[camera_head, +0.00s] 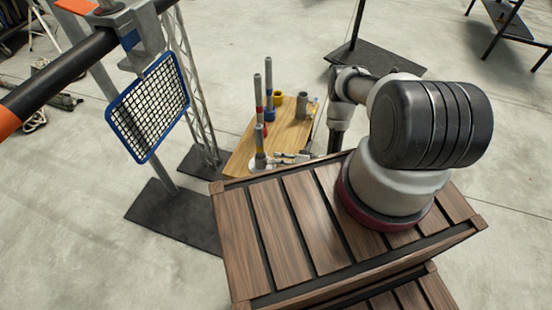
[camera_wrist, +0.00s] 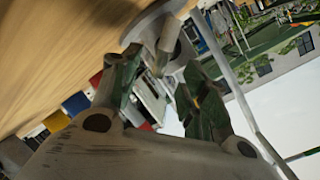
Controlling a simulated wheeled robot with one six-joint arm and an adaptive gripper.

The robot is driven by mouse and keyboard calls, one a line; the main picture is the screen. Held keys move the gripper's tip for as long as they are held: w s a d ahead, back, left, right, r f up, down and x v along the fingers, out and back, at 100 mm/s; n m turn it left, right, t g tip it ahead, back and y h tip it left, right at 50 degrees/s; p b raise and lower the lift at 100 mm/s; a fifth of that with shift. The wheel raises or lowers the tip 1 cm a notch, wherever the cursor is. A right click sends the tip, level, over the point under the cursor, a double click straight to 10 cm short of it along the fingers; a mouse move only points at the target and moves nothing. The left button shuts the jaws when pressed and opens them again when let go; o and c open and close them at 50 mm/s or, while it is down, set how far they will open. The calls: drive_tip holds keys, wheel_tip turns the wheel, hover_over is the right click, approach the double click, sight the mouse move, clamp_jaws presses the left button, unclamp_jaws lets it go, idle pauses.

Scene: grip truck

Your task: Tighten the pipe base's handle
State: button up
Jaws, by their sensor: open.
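In the wrist view, my gripper (camera_wrist: 163,75) is open, with its two dark green fingers spread. A grey metal piece (camera_wrist: 170,45), apparently the pipe base's handle, shows near and between the fingertips. I cannot tell whether they touch it. A pale round flange (camera_wrist: 152,20), likely the pipe base, lies against the wooden tabletop (camera_wrist: 60,40) beyond it.
A second upright pipe (camera_head: 268,75), a yellow cup (camera_head: 278,98) and a grey cup (camera_head: 303,105) stand on the table. A blue-framed mesh panel (camera_head: 150,105) hangs at left near a truss stand. A dark stand (camera_head: 375,58) is behind. Open floor lies around.

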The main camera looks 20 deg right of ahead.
drive_tip(key=shift+x, duration=1.2)
drive_tip(key=shift+c, duration=0.3)
clamp_jaws()
drive_tip(key=shift+w+d+f+m+g+y, duration=0.2)
drive_tip(key=shift+m+g+y, duration=0.15)
drive_tip(key=shift+m, duration=0.45)
drive_tip(key=m, duration=0.1)
drive_tip(key=m+g, duration=0.1)
drive_tip(key=m, duration=0.1)
drive_tip(key=shift+f+y, duration=0.25)
drive_tip(key=shift+f, duration=0.05)
drive_tip(key=shift+o, duration=0.3)
unclamp_jaws()
drive_tip(key=shift+d, duration=0.1)
